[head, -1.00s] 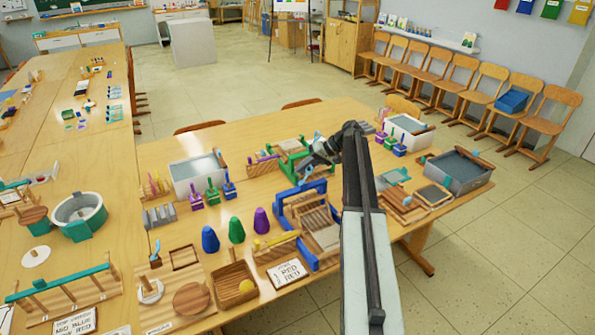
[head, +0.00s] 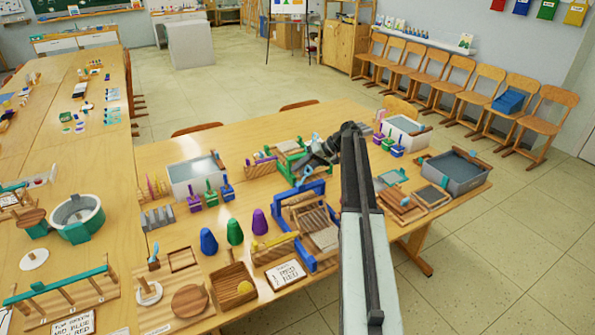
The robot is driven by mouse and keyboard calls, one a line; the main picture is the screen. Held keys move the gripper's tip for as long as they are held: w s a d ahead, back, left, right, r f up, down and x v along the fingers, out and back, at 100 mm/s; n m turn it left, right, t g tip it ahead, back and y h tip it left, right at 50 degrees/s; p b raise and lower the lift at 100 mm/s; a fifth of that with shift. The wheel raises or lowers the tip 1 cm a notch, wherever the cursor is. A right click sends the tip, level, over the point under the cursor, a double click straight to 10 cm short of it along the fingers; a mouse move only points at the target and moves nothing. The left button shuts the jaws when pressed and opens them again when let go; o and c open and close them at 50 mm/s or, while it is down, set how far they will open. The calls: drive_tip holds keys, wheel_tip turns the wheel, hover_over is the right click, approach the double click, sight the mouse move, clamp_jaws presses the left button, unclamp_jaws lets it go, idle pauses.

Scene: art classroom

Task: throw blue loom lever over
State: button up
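The blue loom (head: 308,262) stands on the right part of the long wooden table, with a blue frame around wooden slats and pale cloth.
A grey tray (head: 455,190) and wooden frames (head: 402,212) lie right of my arm. Blue, green and purple cones (head: 234,232), a wooden box (head: 233,306) and a lettered card (head: 286,274) lie left and in front. A white tub (head: 180,182) stands behind.

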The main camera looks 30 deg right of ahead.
drive_tip(key=p+v, duration=0.5)
drive_tip(key=v, duration=0.2)
drive_tip(key=shift+d+r, duration=0.2)
drive_tip(key=shift+d, duration=0.1)
drive_tip(key=shift+s, duration=0.15)
